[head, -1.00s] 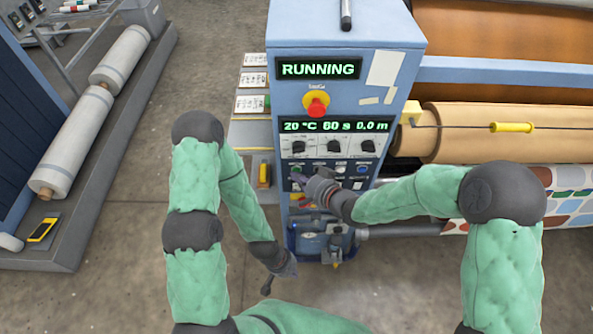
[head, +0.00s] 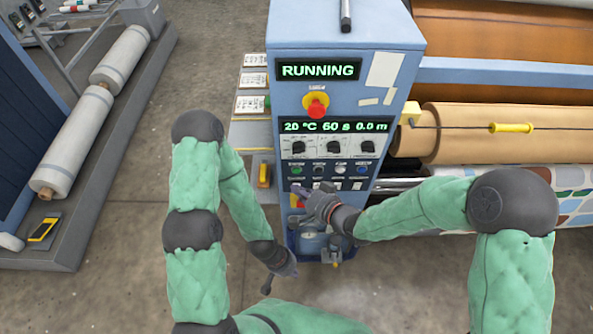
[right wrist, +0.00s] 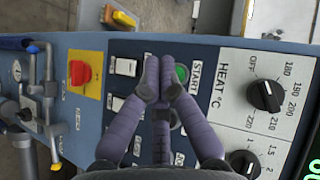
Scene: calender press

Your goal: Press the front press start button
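The press control panel (head: 330,125) faces me in the head view, and its upper display (head: 318,70) reads RUNNING. The green start button (head: 296,170) is at the left of the button row. It also shows in the right wrist view (right wrist: 181,73) beside the START label, partly covered by my fingers. My right gripper (head: 302,193) is just below the button row in the head view, apart from the button. In the right wrist view its fingers (right wrist: 158,78) are together with nothing between them. My left gripper (head: 277,279) hangs low, left of the press; its fingers are unclear.
A red emergency stop (head: 316,107) on a yellow plate is under the RUNNING display. Black knobs (head: 333,147) sit above the buttons. Another red button (right wrist: 80,73) shows in the right wrist view.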

